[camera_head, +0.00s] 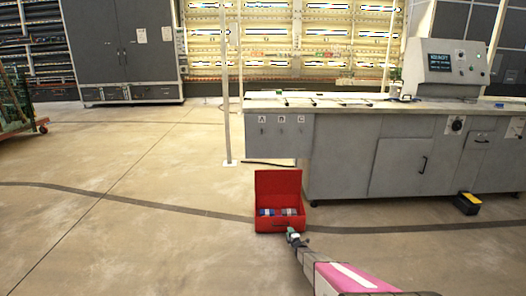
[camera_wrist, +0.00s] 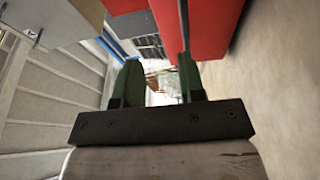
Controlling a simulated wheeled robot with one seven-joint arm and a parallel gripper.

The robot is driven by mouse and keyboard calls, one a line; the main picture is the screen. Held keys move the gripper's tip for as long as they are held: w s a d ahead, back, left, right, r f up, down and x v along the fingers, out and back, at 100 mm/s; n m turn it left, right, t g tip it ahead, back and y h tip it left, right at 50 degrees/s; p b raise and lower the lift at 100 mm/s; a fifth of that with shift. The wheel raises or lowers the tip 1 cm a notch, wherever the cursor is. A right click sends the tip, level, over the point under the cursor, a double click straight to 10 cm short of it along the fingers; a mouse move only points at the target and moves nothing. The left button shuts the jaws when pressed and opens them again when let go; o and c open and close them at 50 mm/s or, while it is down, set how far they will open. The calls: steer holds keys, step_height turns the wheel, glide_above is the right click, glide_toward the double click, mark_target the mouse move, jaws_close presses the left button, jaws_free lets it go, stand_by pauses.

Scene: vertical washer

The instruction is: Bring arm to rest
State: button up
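My arm, pink with a white stripe, reaches in from the bottom right in the head view. My gripper (camera_head: 292,236) is at the front of an open red box (camera_head: 278,224) on the floor. In the wrist view my gripper (camera_wrist: 158,82) has its two dark green fingers apart with a gap between them. Nothing is visibly held between them. The red box (camera_wrist: 205,28) shows in the wrist view beside the right finger; whether they touch I cannot tell.
The box holds small blue and dark items (camera_head: 280,212). A grey workbench (camera_head: 345,160) with a control console (camera_head: 445,65) stands behind it. A grey cabinet (camera_head: 120,45) stands far back left.

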steer(key=s+d+r+m+g+h, duration=0.1)
steer(key=s+r+m+g+h, duration=0.3)
steer(key=s+r, duration=0.55)
steer(key=s+d+r+m+g+h, duration=0.25)
steer(key=s+r+m, duration=0.4)
steer(key=r, duration=0.55)
steer(key=s+a+r+m+g, duration=0.1)
steer(key=s+r+m+g, duration=0.2)
steer(key=s+r, duration=0.4)
steer(key=s+a+r+m+g, duration=0.2)
steer(key=s+r+m+g, duration=0.2)
steer(key=s, duration=1.4)
steer(key=s+a+r+m+g+y, duration=0.1)
steer(key=s+a+r+m+g, duration=0.1)
steer(key=s+r, duration=0.8)
steer(key=s+m+g, duration=0.1)
steer(key=s+g, duration=0.1)
steer(key=s, duration=0.1)
steer(key=shift+s+r, duration=0.2)
steer(key=shift+r, duration=0.05)
steer(key=shift+w, duration=0.1)
